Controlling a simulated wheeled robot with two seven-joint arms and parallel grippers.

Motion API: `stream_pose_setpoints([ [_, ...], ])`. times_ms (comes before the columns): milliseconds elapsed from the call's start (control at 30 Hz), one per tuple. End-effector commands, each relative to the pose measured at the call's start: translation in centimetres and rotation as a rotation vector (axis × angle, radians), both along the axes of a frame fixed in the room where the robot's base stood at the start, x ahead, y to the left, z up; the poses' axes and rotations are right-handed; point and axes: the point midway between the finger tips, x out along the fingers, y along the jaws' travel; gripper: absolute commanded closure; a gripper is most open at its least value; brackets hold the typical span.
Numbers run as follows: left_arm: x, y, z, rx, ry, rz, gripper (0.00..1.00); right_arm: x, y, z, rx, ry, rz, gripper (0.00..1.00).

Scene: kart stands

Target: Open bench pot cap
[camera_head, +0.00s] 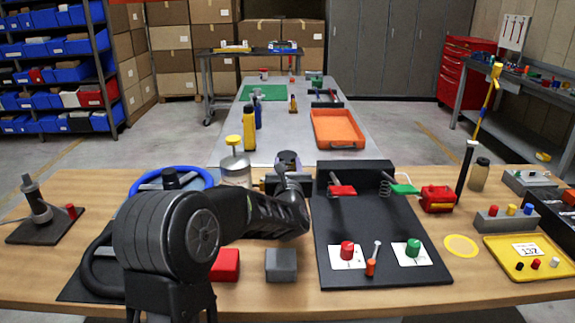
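A silver pot (236,172) stands on the wooden bench behind my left arm, with a yellow cap-like top (233,140) raised on a thin stem above it. A smaller jar (479,176) with a dark lid stands at the right of the bench. I cannot tell from the picture which one is the bench pot. My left arm comes in from the bottom left and bends away over the bench. My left gripper (287,163) is just right of the silver pot. Its fingers are too small and overlapped to tell open from shut. My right gripper is not in view.
A blue-rimmed wheel (169,180) is left of the pot. A black board (380,268) with red and green parts lies right of my arm. Red (225,265) and grey (281,265) blocks sit in front. A yellow tray (534,262) is at the right. A grey table (290,135) stands behind.

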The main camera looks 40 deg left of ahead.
Motion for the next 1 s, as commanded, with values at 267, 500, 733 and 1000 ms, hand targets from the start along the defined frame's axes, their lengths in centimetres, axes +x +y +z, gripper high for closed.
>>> stream_pose_setpoints([
  [267, -0.02, -0.01, 0.02, 0.0, 0.0, 0.0, 0.85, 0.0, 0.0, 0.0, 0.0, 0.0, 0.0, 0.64],
  [500, -0.01, 0.02, 0.06, 0.001, -0.001, 0.0, 1.0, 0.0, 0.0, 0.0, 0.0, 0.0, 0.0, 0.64],
  [733, 0.0, 0.05, 0.14, 0.002, -0.002, 0.001, 1.0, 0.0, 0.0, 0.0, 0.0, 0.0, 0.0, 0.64],
  [1000, 0.01, 0.09, 0.22, 0.002, -0.003, 0.002, 1.0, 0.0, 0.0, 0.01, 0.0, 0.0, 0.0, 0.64],
])
